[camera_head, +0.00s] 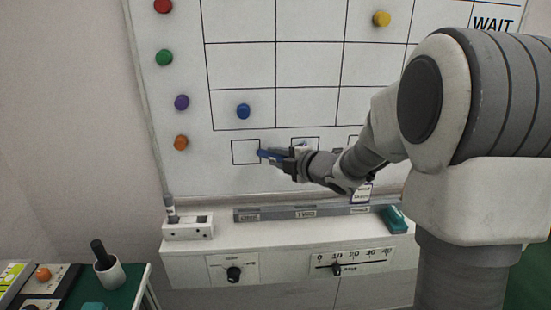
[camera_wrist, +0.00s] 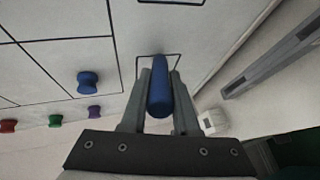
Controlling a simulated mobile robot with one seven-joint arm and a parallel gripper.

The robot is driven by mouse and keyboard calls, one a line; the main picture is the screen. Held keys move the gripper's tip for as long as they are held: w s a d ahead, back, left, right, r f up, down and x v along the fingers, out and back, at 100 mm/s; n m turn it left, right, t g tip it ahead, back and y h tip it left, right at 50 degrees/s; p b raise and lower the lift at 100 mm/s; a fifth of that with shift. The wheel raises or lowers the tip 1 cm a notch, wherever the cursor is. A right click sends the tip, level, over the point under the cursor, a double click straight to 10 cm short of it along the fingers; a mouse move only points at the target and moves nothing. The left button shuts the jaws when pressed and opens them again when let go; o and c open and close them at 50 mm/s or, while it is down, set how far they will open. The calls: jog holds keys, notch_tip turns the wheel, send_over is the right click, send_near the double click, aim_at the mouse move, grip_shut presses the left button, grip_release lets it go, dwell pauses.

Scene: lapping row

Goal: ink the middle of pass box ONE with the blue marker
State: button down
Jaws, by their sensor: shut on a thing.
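My gripper (camera_head: 277,155) is shut on the blue marker (camera_head: 263,153), which points left at the whiteboard (camera_head: 225,180). Pass box ONE, taken as the leftmost small black square outline (camera_head: 246,151), is on the lower board. In the head view the marker's end overlaps the right side of that square; I cannot tell whether it touches the board. In the wrist view the marker (camera_wrist: 160,98) lies between both fingers of my gripper (camera_wrist: 160,80) and covers much of a square outline (camera_wrist: 177,55). The tip and the square's middle are hidden there. No ink shows inside the square.
More small squares (camera_head: 305,138) lie to the right, partly behind my arm. A blue magnet (camera_head: 243,111) sits above the leftmost square. Below are a grey tray (camera_head: 275,214), a teal eraser (camera_head: 392,220) and a white holder (camera_head: 188,229) with a grey-capped marker (camera_head: 171,208).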

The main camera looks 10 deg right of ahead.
jog(key=shift+a+r+b, duration=0.6)
jog(key=shift+a+b, duration=1)
jog(key=shift+a, duration=2.05)
jog(key=shift+d+f+p, duration=0.1)
jog(key=shift+d+p, duration=1.1)
jog(key=shift+d, duration=2.5)
jog(key=shift+s, duration=0.1)
jog(key=s+b, duration=0.1)
jog(key=s, duration=0.5)
jog(key=shift+a, duration=0.15)
jog(key=s, duration=0.3)
jog(key=shift+b, duration=0.35)
